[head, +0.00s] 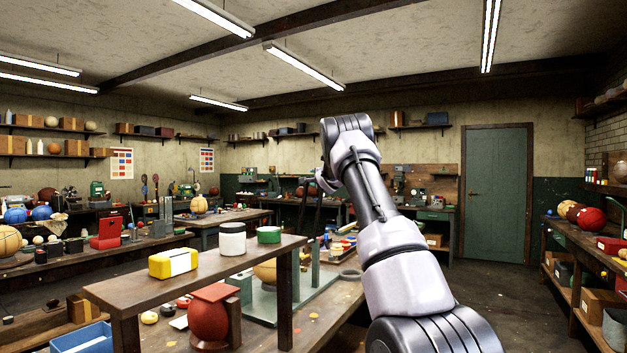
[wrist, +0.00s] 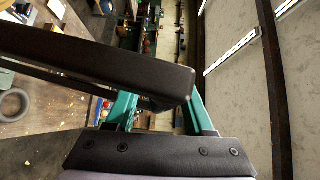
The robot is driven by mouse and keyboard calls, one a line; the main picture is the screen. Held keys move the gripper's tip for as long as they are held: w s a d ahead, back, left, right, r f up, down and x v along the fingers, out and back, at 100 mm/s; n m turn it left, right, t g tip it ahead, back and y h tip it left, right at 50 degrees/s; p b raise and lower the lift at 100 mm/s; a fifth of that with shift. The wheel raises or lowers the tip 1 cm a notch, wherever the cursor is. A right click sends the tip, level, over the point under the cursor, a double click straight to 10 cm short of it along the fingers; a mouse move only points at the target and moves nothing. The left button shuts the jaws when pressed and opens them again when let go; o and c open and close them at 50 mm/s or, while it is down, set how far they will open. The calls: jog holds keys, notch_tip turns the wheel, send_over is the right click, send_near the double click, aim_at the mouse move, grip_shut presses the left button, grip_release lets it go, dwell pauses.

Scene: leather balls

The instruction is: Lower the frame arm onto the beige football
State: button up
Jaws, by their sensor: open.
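The beige football (head: 265,272) rests low on a green stand (head: 262,305) on the bench, partly hidden behind the front shelf. The dark frame arm (head: 303,212) stands raised and nearly upright above the stand. In the wrist view, the frame arm (wrist: 100,62) is a thick dark bar crossing close to the camera, its end near the middle. My gripper (head: 324,182) is near the upper part of that arm. In the wrist view, my gripper (wrist: 158,108) has its fingers apart. The bar hides their tips, and I cannot tell whether they touch it. The football is not visible there.
A wooden shelf (head: 130,289) stands before the football, carrying a yellow box (head: 173,263), a white jar (head: 232,240) and a green tin (head: 269,235). A red ball (head: 208,318) sits below. A grey ring (head: 350,274) lies right of the stand. Floor to the right is clear.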

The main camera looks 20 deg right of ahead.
jog(key=shift+c, duration=0.3)
grip_shut()
dwell(1.2)
